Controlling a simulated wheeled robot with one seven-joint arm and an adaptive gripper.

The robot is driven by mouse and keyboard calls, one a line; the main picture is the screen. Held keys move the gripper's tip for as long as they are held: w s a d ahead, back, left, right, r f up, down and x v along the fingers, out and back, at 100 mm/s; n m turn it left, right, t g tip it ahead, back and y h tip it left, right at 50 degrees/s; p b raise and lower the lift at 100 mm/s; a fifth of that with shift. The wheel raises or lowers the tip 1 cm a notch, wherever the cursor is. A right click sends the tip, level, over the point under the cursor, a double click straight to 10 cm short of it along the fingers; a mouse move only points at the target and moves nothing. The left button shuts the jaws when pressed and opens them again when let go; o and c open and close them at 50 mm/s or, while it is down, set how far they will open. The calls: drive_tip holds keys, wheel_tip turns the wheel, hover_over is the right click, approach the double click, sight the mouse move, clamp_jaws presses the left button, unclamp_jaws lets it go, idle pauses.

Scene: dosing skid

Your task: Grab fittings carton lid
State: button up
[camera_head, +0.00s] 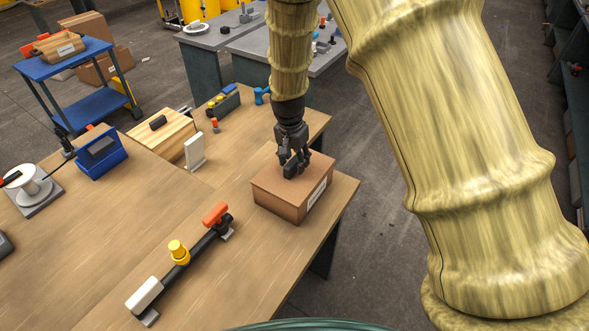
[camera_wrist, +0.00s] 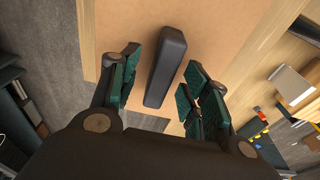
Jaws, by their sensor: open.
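The fittings carton (camera_head: 291,204) is a brown box with a white label on its side, near the right edge of the wooden bench. Its lid (camera_wrist: 220,25) is flat and tan, with a dark bar-shaped handle (camera_wrist: 167,66) on top; the handle also shows in the head view (camera_head: 290,170). My gripper (camera_head: 293,166) is above the lid, pointing down. In the wrist view my gripper (camera_wrist: 160,90) is open, its green-padded fingers on either side of the handle with gaps visible. Whether the fingertips touch the lid cannot be told.
A pipe with a yellow valve and orange handle (camera_head: 181,253) lies left of the carton. A white upright block (camera_head: 195,151), a wooden box (camera_head: 163,135) and a blue bin (camera_head: 101,152) stand farther back. Bare bench top separates carton and pipe.

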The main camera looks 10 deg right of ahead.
drive_tip(key=shift+w+f, duration=0.35)
drive_tip(key=shift+f, duration=0.45)
drive_tip(key=shift+s+r, duration=0.1)
drive_tip(key=shift+s, duration=0.2)
drive_tip(key=shift+w, duration=0.15)
drive_tip(key=c, duration=0.5)
clamp_jaws()
